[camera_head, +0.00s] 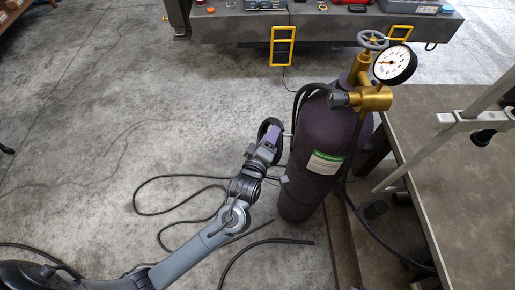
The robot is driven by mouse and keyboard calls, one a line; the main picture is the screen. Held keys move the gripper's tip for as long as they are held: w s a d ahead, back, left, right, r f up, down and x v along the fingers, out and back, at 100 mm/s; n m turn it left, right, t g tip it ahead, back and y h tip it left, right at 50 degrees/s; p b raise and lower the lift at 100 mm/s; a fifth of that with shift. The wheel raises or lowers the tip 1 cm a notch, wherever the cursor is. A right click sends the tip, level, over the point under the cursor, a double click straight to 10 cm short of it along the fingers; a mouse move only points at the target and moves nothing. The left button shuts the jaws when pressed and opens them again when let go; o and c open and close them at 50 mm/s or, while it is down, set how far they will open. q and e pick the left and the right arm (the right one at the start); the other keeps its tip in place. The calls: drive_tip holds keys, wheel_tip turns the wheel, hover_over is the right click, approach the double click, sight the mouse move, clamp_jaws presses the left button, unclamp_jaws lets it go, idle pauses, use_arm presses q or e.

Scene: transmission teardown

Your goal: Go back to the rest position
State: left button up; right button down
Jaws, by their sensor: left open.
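My left arm comes in from the lower left and ends beside the dark purple gas cylinder (324,125). My left gripper (284,136) is at the cylinder's left side, open, with its fingers small and partly hard to make out. I cannot tell whether it touches the cylinder. The cylinder stands upright with a green and white label, a brass valve (374,99), a pressure gauge (394,64) and a grey handwheel (373,40). My right gripper is out of view.
A black hose (175,178) loops over the concrete floor around my left arm. A grey table (440,160) stands close to the cylinder's right. A dark workbench (235,28) with tools and yellow frames is at the back. The floor at left is largely clear.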

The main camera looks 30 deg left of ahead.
use_arm(q)
drive_tip(key=s+a+f+m+g+h+p, duration=0.15)
drive_tip(key=s+m+g, duration=0.35)
drive_tip(key=s, duration=0.5)
drive_tip(key=s+a+f+m+g, duration=0.1)
drive_tip(key=s+f+m+g, duration=0.25)
drive_tip(key=s+m, duration=0.45)
drive_tip(key=s+a+f+m+g+h, duration=0.15)
drive_tip(key=s+m+g, duration=0.3)
drive_tip(key=s, duration=0.75)
wheel_tip(320, 180, up, 38)
drive_tip(key=y+p, duration=0.1)
drive_tip(key=p, duration=3.7)
drive_tip(key=shift+n, duration=0.45)
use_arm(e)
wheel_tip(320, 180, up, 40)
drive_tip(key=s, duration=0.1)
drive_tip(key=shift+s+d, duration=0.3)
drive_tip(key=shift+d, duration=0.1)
